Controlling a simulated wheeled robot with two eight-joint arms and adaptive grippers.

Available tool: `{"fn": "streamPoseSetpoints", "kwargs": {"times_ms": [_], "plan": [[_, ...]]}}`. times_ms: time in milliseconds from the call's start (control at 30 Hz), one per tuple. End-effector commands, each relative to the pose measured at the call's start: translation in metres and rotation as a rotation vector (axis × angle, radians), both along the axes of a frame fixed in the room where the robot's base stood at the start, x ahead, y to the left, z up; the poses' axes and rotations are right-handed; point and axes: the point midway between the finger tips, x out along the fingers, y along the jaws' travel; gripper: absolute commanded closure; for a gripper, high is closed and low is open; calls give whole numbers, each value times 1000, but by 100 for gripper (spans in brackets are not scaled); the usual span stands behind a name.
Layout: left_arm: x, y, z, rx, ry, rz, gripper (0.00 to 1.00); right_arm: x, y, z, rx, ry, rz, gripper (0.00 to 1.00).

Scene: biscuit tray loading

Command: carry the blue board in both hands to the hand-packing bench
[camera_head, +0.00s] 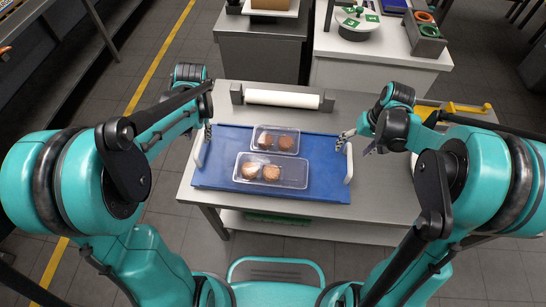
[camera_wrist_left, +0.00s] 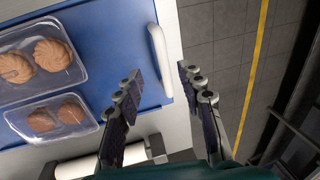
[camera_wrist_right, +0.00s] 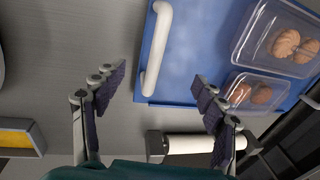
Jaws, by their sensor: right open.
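The blue board (camera_head: 222,150) lies flat on a steel table, with a white handle at each end. Two clear trays (camera_head: 275,140) (camera_head: 271,171) with round biscuits sit on it. My left gripper (camera_head: 204,130) is at the left handle (camera_head: 200,153); in the left wrist view its fingers (camera_wrist_left: 160,75) are apart, with the handle (camera_wrist_left: 160,60) ahead between them. My right gripper (camera_head: 352,139) is at the right handle (camera_head: 349,165); in the right wrist view its open fingers (camera_wrist_right: 159,75) have the handle (camera_wrist_right: 154,50) ahead between them. Neither gripper holds anything.
A white roll (camera_head: 282,98) on a holder stands behind the board. A white-topped bench (camera_head: 345,45) with a round stand, green cards and a box of rings is behind. Clear floor lies left.

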Motion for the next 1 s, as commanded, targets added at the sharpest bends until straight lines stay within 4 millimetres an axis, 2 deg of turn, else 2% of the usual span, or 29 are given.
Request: {"fn": "streamPoseSetpoints", "kwargs": {"times_ms": [167, 567, 667, 1000], "plan": [[9, 8, -11, 10, 42, 5, 62, 7, -5, -15, 21, 38, 3, 29], [9, 9, -15, 10, 46, 6, 62, 8, -5, -19, 23, 42, 5, 29], [10, 10, -24, 10, 46, 6, 62, 8, -3, -28, 23, 42, 5, 29], [10, 20, -73, 10, 45, 6, 62, 9, 7, -77, 23, 41, 6, 29]]}}
